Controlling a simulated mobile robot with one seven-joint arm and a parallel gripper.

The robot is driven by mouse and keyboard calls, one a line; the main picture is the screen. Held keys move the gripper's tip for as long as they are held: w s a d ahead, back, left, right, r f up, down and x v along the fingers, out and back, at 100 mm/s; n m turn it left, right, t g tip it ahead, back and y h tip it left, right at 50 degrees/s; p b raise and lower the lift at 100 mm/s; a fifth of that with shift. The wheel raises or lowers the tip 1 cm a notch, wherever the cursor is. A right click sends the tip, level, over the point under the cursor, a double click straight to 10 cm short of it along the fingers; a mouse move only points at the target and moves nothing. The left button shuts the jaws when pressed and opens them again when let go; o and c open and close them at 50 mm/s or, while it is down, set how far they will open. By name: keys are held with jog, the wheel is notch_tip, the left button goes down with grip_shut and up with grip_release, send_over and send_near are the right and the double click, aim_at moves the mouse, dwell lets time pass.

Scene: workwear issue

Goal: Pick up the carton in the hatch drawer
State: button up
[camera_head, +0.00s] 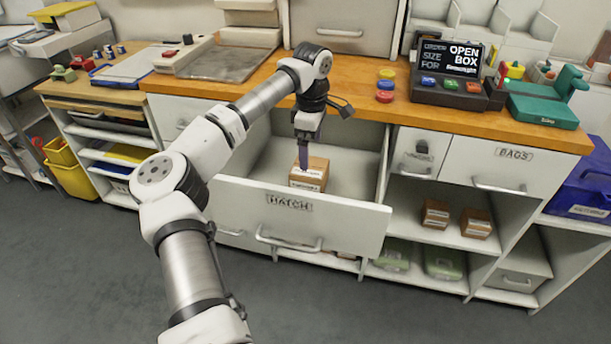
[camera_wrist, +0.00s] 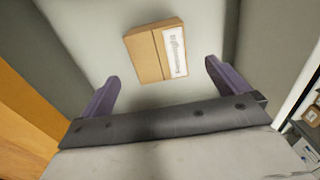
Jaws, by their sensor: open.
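The carton (camera_head: 309,178) is a small brown box with a white label, lying in the open hatch drawer (camera_head: 300,207). In the wrist view the carton (camera_wrist: 150,55) lies on the pale drawer floor, turned slightly, its printed label on the right side. My gripper (camera_head: 304,162) points down into the drawer over the carton. In the wrist view its two purple fingers (camera_wrist: 162,72) are spread wide and empty, with the carton ahead of the fingertips and between their lines. The gap in height between fingertips and carton is hard to judge.
The drawer's front panel and side walls surround the carton. The wooden counter (camera_head: 365,105) edge is behind my gripper. Two similar brown boxes (camera_head: 435,214) (camera_head: 476,223) stand on the shelf at right. A dark sign (camera_head: 450,60) and a green device (camera_head: 545,100) stand on the counter.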

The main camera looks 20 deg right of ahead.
aim_at(310, 166)
notch_tip(310, 166, down, 10)
jog(key=shift+w+a+r+p, duration=0.1)
jog(key=shift+w+p, duration=0.05)
jog(key=shift+p, duration=0.65)
jog(key=c, duration=1)
jog(key=shift+r, duration=0.15)
jog(key=shift+c, duration=0.2)
